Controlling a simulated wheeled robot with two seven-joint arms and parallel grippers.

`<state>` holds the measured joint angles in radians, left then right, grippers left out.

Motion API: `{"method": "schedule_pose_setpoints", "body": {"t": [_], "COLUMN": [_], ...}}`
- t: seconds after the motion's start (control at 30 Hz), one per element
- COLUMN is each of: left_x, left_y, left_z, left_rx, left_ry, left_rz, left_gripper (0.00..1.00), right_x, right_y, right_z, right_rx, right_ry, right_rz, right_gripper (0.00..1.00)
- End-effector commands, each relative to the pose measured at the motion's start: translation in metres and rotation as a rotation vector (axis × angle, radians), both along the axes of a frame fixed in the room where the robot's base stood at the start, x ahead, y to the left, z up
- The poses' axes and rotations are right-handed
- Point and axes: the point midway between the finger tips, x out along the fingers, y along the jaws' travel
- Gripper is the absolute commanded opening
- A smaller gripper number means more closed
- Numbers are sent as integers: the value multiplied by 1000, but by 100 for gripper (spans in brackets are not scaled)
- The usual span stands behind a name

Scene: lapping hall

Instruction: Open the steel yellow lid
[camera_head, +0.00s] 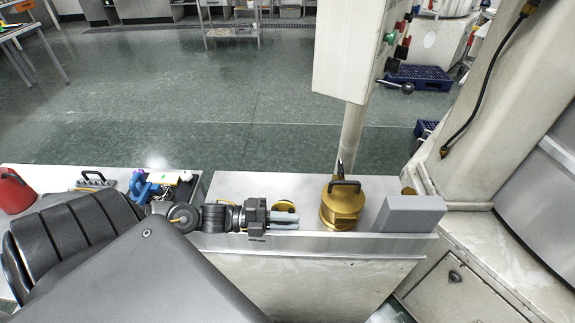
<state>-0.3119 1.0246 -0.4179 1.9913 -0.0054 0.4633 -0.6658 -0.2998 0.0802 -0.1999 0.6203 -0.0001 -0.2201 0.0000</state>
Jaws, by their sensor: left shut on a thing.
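A yellow-gold metal pot (341,210) with a black arched handle on its top stands on the steel ledge. Its top looks closed. A small round yellow-gold piece (284,206) is at my left gripper (287,221), left of the pot. My left gripper points right, with its two grey fingers close together, shut on this piece; the fingers hide its lower part and the exact contact. The fingertips are apart from the pot, a short way to its left. My right gripper is not in view.
A grey block (410,214) lies on the steel ledge (300,243) right of the pot. A pale control box (355,50) on a post rises behind it. Blue clamp-like tools (143,188) and a red can (15,190) are on the left bench.

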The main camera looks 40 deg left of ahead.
Motion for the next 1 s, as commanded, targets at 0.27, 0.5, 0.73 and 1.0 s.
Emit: {"method": "schedule_pose_setpoints", "body": {"t": [0.27,0.5,0.73,1.0], "left_x": [-1,0,0,-16], "left_y": [1,0,0,21], "left_z": [-3,-2,-1,-4], "left_rx": [4,3,2,5], "left_ry": [7,5,1,6], "left_rz": [1,1,0,-1], "left_gripper": [0,34,34,34], "right_x": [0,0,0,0], "right_y": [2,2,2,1], "right_z": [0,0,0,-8], "right_rx": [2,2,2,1], "right_ry": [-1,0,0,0], "right_rz": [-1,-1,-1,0], "right_gripper": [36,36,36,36]}}
